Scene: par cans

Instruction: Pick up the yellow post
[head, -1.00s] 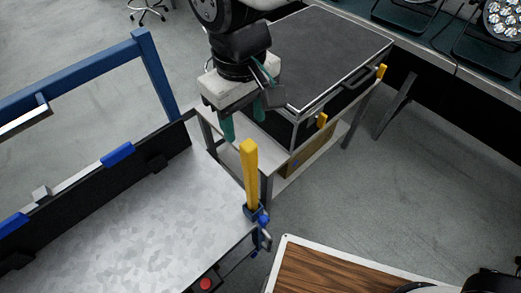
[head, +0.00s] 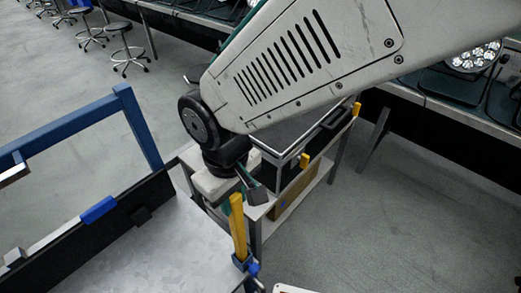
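The yellow post (head: 239,232) stands nearly upright in a blue clamp fitting (head: 246,265) at the corner of the grey metal-topped table (head: 160,250). My gripper (head: 233,200) is at the top of the post, with its pale body just above and to the left. A bit of teal finger shows beside the post's upper end. The rest of the fingers is hidden or too small to make out, so I cannot tell whether they touch the post or how far apart they are.
A black case (head: 300,135) sits on a cart behind the gripper, partly covered by my arm. A blue frame (head: 70,118) and a black side panel (head: 100,220) with a blue clip (head: 98,210) border the table. Open floor (head: 400,220) lies to the right.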

